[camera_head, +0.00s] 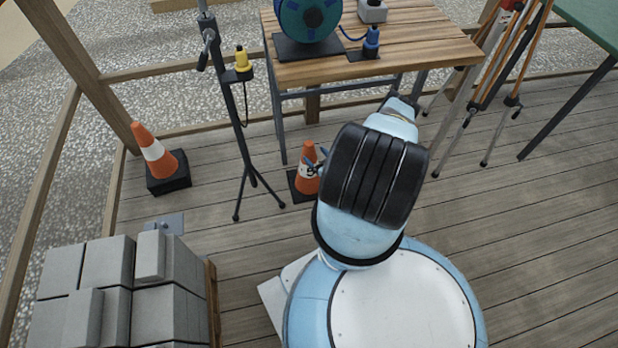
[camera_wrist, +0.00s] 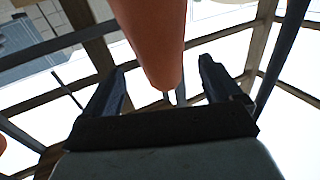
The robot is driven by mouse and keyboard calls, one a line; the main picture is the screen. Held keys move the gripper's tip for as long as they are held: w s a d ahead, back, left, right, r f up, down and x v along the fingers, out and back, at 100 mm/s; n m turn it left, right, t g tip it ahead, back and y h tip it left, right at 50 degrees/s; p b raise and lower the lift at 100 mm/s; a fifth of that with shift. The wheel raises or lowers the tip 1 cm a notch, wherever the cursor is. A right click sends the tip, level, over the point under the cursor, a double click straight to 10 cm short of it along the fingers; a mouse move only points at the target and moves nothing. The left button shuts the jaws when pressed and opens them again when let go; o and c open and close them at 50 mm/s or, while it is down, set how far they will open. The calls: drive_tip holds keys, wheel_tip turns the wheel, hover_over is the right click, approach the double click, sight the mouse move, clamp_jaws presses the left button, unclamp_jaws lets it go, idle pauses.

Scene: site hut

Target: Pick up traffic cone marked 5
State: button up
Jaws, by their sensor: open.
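The traffic cone marked 5 (camera_head: 306,172) stands upright on its dark base on the deck, in front of the wooden table's near legs. It is orange with a white band that bears the number. My gripper (camera_head: 318,165) is low beside it, partly hidden behind my arm. In the wrist view the cone's orange tip (camera_wrist: 160,50) reaches in from the top, between the two dark fingers of my gripper (camera_wrist: 165,85). The fingers are apart, with gaps on both sides of the cone. The rest of the cone is out of that view.
Another orange cone (camera_head: 155,152) stands on a black base at the left. A black tripod (camera_head: 246,150) with a yellow fitting stands just left of the marked cone. The table (camera_head: 420,45) is behind it. Grey blocks (camera_head: 130,290) are stacked at lower left.

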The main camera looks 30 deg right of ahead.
drive_tip(key=shift+w+a+f, duration=0.1)
drive_tip(key=shift+w+a, duration=0.05)
drive_tip(key=shift+w, duration=1.05)
drive_tip(key=shift+w+a+r, duration=0.1)
drive_tip(key=shift+w+a, duration=0.05)
drive_tip(key=shift+w, duration=1.05)
drive_tip(key=shift+w+a+f, duration=0.1)
drive_tip(key=shift+w+a, duration=0.05)
drive_tip(key=shift+w, duration=1.05)
clamp_jaws()
